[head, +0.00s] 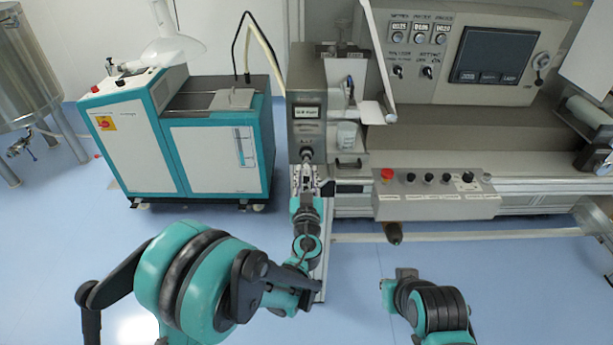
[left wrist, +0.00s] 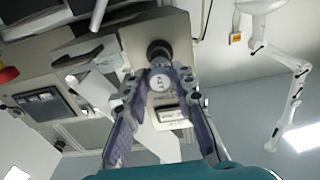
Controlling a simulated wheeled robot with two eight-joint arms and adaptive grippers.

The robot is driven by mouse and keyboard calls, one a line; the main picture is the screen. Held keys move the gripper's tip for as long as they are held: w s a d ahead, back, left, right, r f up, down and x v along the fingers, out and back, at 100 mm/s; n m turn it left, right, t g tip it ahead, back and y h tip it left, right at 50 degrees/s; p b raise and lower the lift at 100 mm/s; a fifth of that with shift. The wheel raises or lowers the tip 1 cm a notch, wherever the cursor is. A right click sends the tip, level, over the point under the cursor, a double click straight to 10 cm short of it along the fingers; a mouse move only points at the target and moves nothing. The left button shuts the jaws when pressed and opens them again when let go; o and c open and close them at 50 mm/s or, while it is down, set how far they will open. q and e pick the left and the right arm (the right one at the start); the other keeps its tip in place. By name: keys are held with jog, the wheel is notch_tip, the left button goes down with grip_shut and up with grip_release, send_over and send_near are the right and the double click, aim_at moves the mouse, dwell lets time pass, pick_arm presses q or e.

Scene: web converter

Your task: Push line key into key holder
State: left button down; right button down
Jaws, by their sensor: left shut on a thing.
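The line key (left wrist: 160,82) shows in the left wrist view as a round pale face with a dark mark, between my left fingers. My left gripper (left wrist: 157,86) is shut on it. Behind the key is the black round key holder (left wrist: 158,50) on a grey panel. The key and holder look lined up, but the depth of any insertion cannot be told. In the head view, my left gripper (head: 307,178) is just below the dark round holder (head: 306,153), under a small display. The fingers hide the key there. No fingers of my right gripper show.
A control box (head: 436,195) with a red button and several knobs stands right of the holder. A teal and white cabinet (head: 185,145) stands to the left. Blue floor is free at lower right.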

pick_arm(q)
jog(key=shift+w, duration=0.75)
jog(key=c, duration=1.2)
grip_release()
jog(key=shift+s, duration=0.1)
jog(key=s, duration=1.1)
jog(key=shift+s+f, duration=0.25)
jog(key=shift+s, duration=0.15)
